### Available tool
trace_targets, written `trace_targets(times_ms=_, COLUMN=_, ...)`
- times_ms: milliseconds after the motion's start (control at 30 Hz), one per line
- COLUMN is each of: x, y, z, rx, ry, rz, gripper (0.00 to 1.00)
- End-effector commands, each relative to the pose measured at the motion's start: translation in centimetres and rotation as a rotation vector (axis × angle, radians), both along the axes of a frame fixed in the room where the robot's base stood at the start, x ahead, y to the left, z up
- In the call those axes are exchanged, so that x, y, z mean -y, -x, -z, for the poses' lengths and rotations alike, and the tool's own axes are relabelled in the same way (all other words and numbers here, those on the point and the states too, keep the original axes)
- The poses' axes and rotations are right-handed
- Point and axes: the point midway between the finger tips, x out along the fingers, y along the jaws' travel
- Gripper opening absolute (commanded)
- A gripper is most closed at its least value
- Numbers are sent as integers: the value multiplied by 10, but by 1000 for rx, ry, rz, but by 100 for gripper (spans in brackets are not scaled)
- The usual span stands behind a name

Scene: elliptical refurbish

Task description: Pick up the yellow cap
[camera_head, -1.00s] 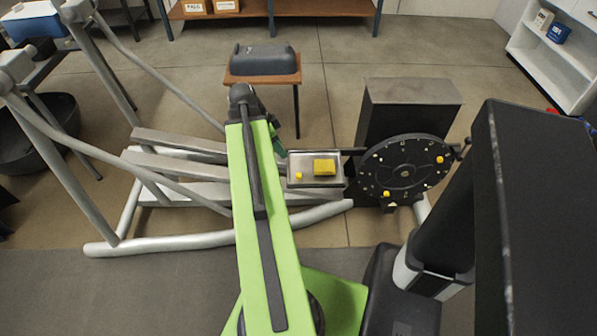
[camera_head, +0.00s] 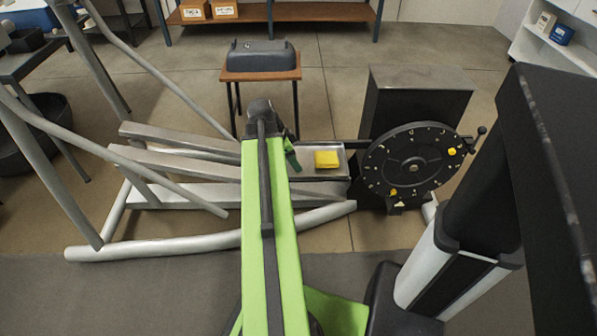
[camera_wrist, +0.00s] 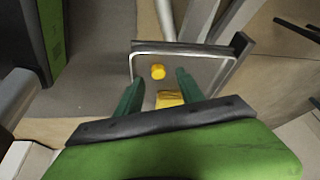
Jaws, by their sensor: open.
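A small round yellow cap (camera_wrist: 158,72) lies on a metal tray (camera_wrist: 206,66) in the wrist view. My gripper (camera_wrist: 156,82) is open there, its two green fingers pointing at the tray with the cap showing between and just beyond their tips. Whether the fingertips are at the cap's height I cannot tell. A larger yellow block (camera_wrist: 170,98) shows between the fingers, partly hidden by the gripper's dark edge. In the head view the yellow block (camera_head: 327,159) sits on the tray (camera_head: 318,173), and the cap is hidden behind my green arm. Only a bit of my gripper (camera_head: 292,157) shows there.
A black disc (camera_head: 413,167) with yellow pieces on it stands right of the tray, before a dark box (camera_head: 418,90). Grey rails (camera_head: 178,166) lie left. A small table (camera_head: 262,74) with a grey cover (camera_head: 262,55) stands behind.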

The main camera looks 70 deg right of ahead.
Motion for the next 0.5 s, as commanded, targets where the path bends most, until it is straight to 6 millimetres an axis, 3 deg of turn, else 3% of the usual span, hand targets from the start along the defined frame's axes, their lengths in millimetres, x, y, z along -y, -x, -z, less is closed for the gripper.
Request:
trace_targets(times_ms=33, x=2, y=3, z=18, rx=0, ry=0, rz=1, gripper=45)
trace_targets(times_ms=100, x=5, y=6, z=25, rx=0, ry=0, rz=1, gripper=45)
trace_targets(times_ms=333, x=5, y=6, z=21, rx=0, ry=0, rz=0, gripper=45)
trace_targets(times_ms=500, x=5, y=6, z=21, rx=0, ry=0, rz=0, gripper=24)
